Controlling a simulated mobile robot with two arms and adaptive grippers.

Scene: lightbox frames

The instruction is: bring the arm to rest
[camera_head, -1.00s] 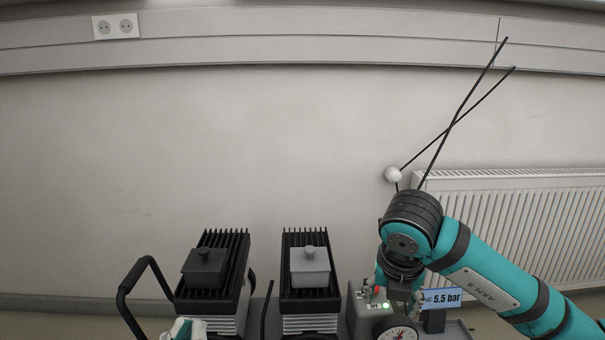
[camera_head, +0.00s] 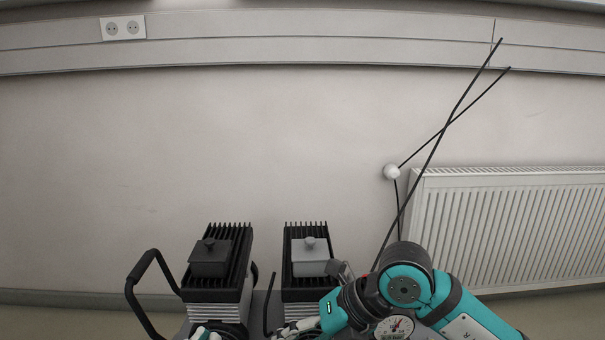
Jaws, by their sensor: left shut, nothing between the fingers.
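My right arm (camera_head: 405,290) is teal and black and comes in from the lower right. It is bent, with its wrist (camera_head: 333,312) pointing left near the bottom edge. A pale grey part (camera_head: 297,327) beyond that wrist looks like my right gripper, cut by the edge; its fingers cannot be made out. My left gripper (camera_head: 205,334) shows only as a small pale piece at the bottom edge, in front of the left finned block. It is shut and holds nothing. The rest of my left arm is out of view.
Two black finned blocks stand side by side, one with a dark lidded box (camera_head: 209,262), one with a grey lidded box (camera_head: 310,262). A black handle (camera_head: 152,262) rises at left. A round gauge (camera_head: 394,327) sits by my right arm. A radiator (camera_head: 510,225) is on the wall.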

